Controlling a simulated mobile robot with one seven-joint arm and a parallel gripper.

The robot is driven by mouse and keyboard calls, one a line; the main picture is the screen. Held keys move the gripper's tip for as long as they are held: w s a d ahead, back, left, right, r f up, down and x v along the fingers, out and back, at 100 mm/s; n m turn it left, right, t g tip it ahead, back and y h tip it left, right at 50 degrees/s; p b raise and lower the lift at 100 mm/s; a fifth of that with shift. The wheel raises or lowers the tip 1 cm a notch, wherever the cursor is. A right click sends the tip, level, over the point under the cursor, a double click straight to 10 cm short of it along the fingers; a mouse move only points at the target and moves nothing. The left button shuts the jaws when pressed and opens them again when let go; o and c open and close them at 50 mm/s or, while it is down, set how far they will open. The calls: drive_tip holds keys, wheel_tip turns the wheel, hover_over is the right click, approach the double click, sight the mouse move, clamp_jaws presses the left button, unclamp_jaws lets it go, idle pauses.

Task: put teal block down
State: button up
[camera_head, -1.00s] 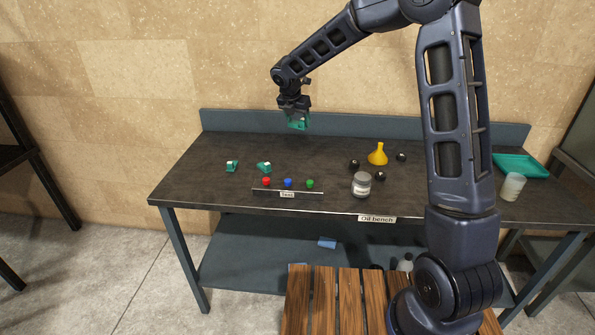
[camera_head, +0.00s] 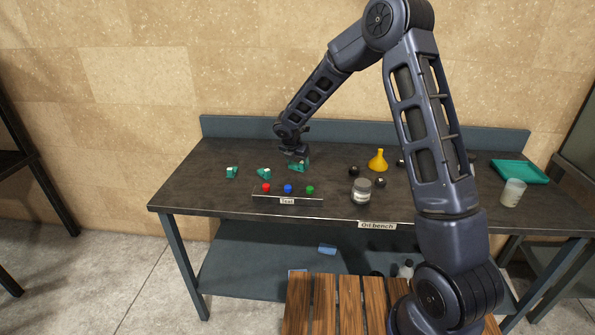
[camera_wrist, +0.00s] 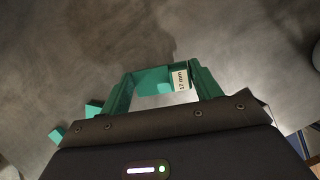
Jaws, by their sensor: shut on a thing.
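My gripper (camera_head: 297,158) is low over the back left part of the dark bench (camera_head: 330,147), pointing down. It is shut on a teal block (camera_head: 298,167). In the wrist view the held teal block (camera_wrist: 153,81) sits between the two green fingers, with a white label reading 17 mm. The block is at or just above the bench top; I cannot tell if it touches. Two other teal blocks with white tops, one at left (camera_head: 232,172) and one nearer (camera_head: 264,173), stand left of my gripper.
A rail labelled Test with red (camera_head: 266,188), blue (camera_head: 288,188) and green (camera_head: 310,189) buttons lies in front. A jar (camera_head: 362,191), yellow funnel (camera_head: 377,160) and several black balls are to the right. A teal tray (camera_head: 519,172) and white cup (camera_head: 513,192) are far right.

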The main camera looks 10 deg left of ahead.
sight(296, 166)
drive_tip(key=shift+f, duration=2)
drive_tip(key=shift+f, duration=0.1)
drive_tip(key=o, duration=1.1)
drive_tip(key=v, duration=1.2)
